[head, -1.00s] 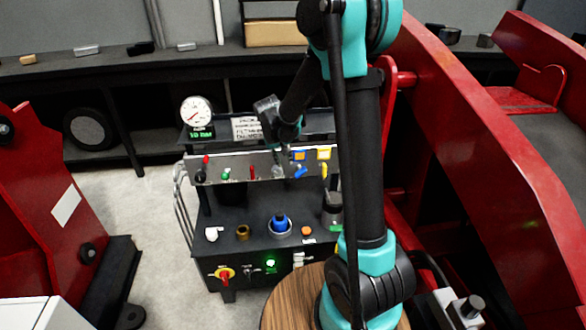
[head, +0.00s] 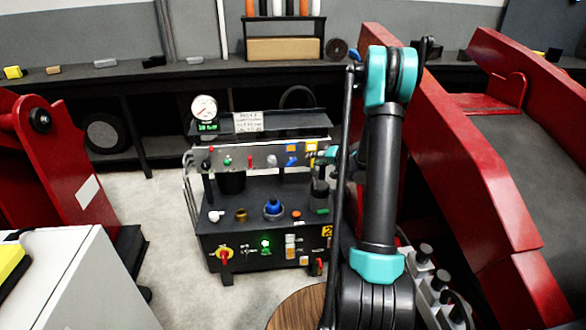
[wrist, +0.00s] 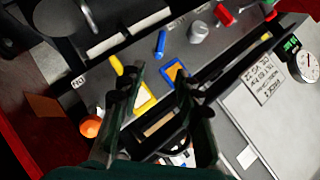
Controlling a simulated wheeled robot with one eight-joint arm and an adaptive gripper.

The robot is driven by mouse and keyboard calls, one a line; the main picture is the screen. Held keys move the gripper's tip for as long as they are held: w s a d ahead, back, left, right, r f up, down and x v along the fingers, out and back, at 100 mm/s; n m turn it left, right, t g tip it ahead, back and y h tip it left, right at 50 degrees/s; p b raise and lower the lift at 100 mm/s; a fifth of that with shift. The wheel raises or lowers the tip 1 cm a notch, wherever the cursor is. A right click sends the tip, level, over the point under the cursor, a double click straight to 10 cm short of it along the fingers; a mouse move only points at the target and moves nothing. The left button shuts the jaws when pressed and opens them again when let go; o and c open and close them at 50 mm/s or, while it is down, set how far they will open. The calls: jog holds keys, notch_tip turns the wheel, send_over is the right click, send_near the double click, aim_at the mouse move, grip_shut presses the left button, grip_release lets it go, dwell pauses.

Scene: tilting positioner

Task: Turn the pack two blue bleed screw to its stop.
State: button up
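The hydraulic pack (head: 262,248) stands at the centre of the head view. A blue screw-like knob (head: 273,207) sits upright in a pale ring on its lower deck. A separate tilted blue lever (head: 292,160) is on the upper panel; the wrist view shows a blue handle (wrist: 161,43) beside a grey knob (wrist: 199,32). I cannot tell which blue part is pack two's bleed screw. My gripper (wrist: 160,85) is open and empty, with a yellow-framed panel label behind its fingers. In the head view my gripper is mostly hidden at the panel's right end.
A gauge (head: 204,107) and a placard (head: 248,122) stand above the panel. A red lever (head: 250,161) and a yellow lever (wrist: 117,65) stick out from it. An orange knob (wrist: 91,126) is near my left finger. Red frames (head: 450,165) flank the pack.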

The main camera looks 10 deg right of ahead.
aim_at(294, 162)
jog(key=x, duration=1.7)
jog(key=shift+w, duration=0.1)
jog(key=shift+c, duration=0.2)
grip_shut()
